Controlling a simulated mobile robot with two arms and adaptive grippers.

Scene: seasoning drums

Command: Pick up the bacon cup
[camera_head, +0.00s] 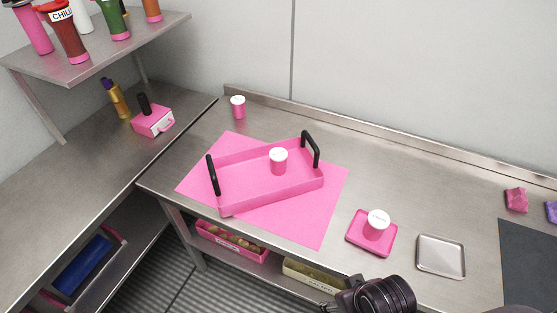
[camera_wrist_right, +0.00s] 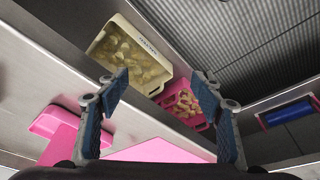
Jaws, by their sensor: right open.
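Three pink cups with white lids stand on the steel counter, and I cannot read which is the bacon cup. One cup (camera_head: 376,226) stands on a small pink tray (camera_head: 354,243), with unreadable print on its lid. Another cup (camera_head: 278,162) is inside the pink carrying tray (camera_head: 232,207) with black handles. A third cup (camera_head: 238,108) stands near the back wall. My right gripper (camera_head: 348,298) is at the counter's front edge, below the small tray in the head view. In the right wrist view its fingers (camera_wrist_right: 161,82) are apart and empty. My left gripper is not in view.
The carrying tray sits on a pink mat (camera_head: 320,222). An empty metal tray (camera_head: 440,273) lies right of the small pink tray. Bins (camera_head: 235,243) stand on the shelf below. A raised shelf (camera_head: 110,55) holds bottles at the upper left. The counter's back middle is clear.

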